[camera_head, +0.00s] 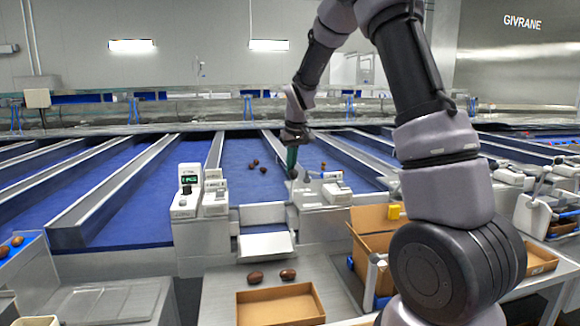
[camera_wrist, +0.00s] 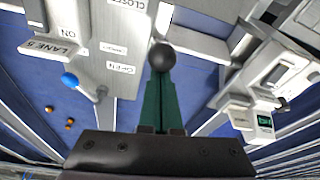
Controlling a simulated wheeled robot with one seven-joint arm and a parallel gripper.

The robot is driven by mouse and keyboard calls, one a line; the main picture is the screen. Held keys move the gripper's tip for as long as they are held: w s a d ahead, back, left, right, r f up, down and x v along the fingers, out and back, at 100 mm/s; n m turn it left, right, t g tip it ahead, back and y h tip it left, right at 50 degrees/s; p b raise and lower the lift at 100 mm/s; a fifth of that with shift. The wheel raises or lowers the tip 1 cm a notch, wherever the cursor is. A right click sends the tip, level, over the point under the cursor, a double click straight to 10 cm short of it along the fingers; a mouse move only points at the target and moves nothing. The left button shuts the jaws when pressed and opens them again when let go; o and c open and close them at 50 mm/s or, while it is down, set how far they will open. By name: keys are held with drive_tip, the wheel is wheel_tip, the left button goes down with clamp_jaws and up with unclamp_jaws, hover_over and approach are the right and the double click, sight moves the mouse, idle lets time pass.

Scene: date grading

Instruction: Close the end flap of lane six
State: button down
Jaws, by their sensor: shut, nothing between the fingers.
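My gripper (camera_head: 292,158) is shut and empty, its green fingers pointing down over the station at the end of the middle lane. In the wrist view, the shut fingers (camera_wrist: 157,103) reach up to a dark ball knob (camera_wrist: 162,57), which overlaps their tips; I cannot tell whether they touch. Beside the knob is a panel marked OPEN (camera_wrist: 120,68) and CLOSED (camera_wrist: 128,4). A pale metal flap (camera_head: 265,246) slopes down at the middle lane's end. No lane six label is readable.
A station with a green display (camera_head: 189,190) is left of the flap. Two dates (camera_head: 256,277) and a cardboard tray (camera_head: 280,305) are below it. A cardboard box (camera_head: 372,243) stands at right.

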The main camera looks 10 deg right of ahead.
sight(293, 175)
drive_tip(key=s, duration=0.3)
drive_tip(key=shift+f, duration=0.25)
drive_tip(key=shift+s+f, duration=0.3)
drive_tip(key=shift+s, duration=0.1)
drive_tip(key=a+v, duration=0.1)
drive_tip(key=v, duration=1)
drive_tip(key=s+d+r+m+t, duration=0.2)
drive_tip(key=s+d+r+m, duration=0.15)
drive_tip(key=s+r, duration=0.55)
drive_tip(key=s+d+m+t, duration=0.1)
drive_tip(key=s, duration=0.7)
drive_tip(key=s+d+f+m+t+y, duration=0.1)
drive_tip(key=s+m, duration=0.1)
drive_tip(key=s, duration=0.7)
drive_tip(key=shift+d+f, duration=0.25)
drive_tip(key=shift+f, duration=0.05)
